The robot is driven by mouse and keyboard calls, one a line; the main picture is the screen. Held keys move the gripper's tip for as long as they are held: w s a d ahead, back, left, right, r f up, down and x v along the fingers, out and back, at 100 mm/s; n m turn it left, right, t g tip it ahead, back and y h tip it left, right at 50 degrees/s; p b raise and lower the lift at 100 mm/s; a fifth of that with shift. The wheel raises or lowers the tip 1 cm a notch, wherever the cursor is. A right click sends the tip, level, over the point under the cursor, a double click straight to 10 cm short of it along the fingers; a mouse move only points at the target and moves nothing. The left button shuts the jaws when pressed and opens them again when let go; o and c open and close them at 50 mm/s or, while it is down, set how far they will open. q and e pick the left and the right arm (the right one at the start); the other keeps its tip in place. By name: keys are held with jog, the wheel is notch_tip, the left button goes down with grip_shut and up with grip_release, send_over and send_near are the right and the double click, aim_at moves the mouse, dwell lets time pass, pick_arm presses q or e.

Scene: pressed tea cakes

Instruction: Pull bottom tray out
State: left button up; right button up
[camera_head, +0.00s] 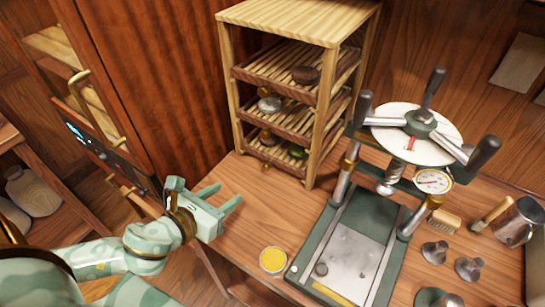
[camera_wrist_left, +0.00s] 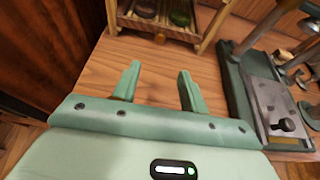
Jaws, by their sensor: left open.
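A light wooden rack (camera_head: 318,110) stands at the back of the workbench with three slatted trays. The bottom tray (camera_head: 286,168) sits inside the rack, with a brown cake (camera_head: 267,137) and a green cake (camera_head: 297,151) on it. A small round knob (camera_head: 266,167) shows on its front; it also shows in the left wrist view (camera_wrist_left: 160,38). My left gripper (camera_head: 230,194) is open and empty, in front of the rack and apart from the knob. In the left wrist view its fingers (camera_wrist_left: 159,72) point toward the tray front. My right gripper is not in view.
A green press (camera_head: 340,245) with a round white plate stands to the right of the rack. A yellow round tin (camera_head: 273,261) lies near the bench's front edge. A cabinet (camera_head: 150,90) with brass handles stands at left. Bench between gripper and rack is clear.

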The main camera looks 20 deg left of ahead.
aim_at(265, 168)
pick_arm(q)
jog(key=b+x, duration=0.1)
jog(key=x, duration=0.4)
jog(key=b+x, duration=0.3)
jog(key=x, duration=0.7)
jog(key=shift+w, duration=0.3)
jog(key=shift+w+d+f, duration=0.1)
jog(key=shift+w, duration=0.3)
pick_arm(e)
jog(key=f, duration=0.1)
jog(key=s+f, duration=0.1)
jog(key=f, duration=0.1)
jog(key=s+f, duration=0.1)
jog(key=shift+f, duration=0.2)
pick_arm(q)
jog(key=shift+c, duration=0.3)
grip_shut()
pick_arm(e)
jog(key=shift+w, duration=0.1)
